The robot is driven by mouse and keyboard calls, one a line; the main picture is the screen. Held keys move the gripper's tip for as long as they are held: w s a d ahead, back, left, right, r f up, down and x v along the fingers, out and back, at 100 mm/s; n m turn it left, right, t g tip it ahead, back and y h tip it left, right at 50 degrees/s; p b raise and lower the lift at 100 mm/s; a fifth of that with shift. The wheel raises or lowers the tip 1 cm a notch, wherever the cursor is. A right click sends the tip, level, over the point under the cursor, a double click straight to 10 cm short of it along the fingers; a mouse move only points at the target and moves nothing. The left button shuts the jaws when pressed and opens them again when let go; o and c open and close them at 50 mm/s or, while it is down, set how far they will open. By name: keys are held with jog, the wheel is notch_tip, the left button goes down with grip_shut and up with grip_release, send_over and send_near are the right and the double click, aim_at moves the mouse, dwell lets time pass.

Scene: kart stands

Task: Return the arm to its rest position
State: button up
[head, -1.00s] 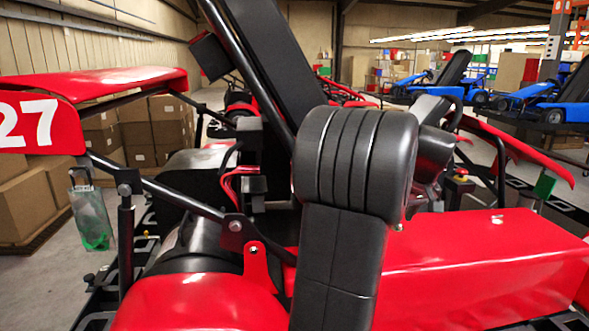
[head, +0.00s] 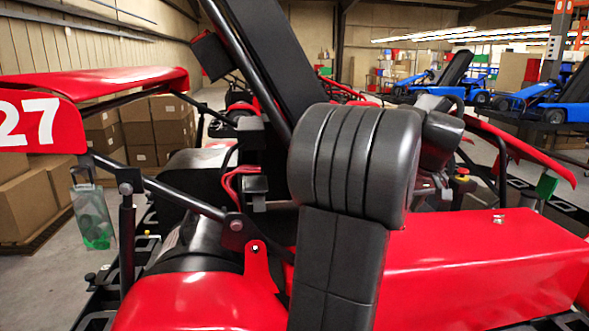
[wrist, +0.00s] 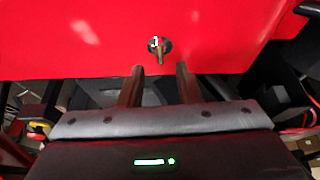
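My arm fills the middle of the head view, its dark rounded link standing in front of the red kart. In the wrist view my gripper (wrist: 160,67) shows two brown fingers spread apart with nothing between them, so it is open and empty. Beyond the fingertips is a red kart panel (wrist: 90,38) with a small metal fitting (wrist: 159,48) on it. The fingers appear apart from the fitting. In the head view the gripper's fingers are hidden behind my arm.
A red kart body (head: 470,265) lies close in front and to the right. A red panel marked 27 (head: 100,85) and a black bar are at left. A clear container with green at its bottom (head: 93,220) hangs there. Cardboard boxes (head: 155,130) and blue karts (head: 550,100) stand behind.

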jog(key=a+v, duration=0.1)
jog(key=v, duration=0.8)
jog(key=x, duration=0.9)
jog(key=d+x, duration=0.1)
jog(key=x, duration=0.3)
jog(key=shift+f, duration=0.3)
jog(key=shift+w+f, duration=0.2)
jog(key=shift+f, duration=0.15)
jog(key=shift+s+a+m+h+b, duration=0.15)
jog(key=shift+m+h+b, duration=0.45)
jog(key=shift+m, duration=0.5)
jog(key=m+b, duration=0.2)
jog(key=m+h+b, duration=0.1)
jog(key=m+b, duration=0.1)
jog(key=m, duration=0.1)
jog(key=shift+a+g+h, duration=0.2)
jog(key=shift+g+h, duration=0.1)
jog(key=v, duration=1.4)
jog(key=shift+w+p, duration=0.25)
jog(key=shift+p, duration=0.15)
jog(key=shift+a, duration=0.1)
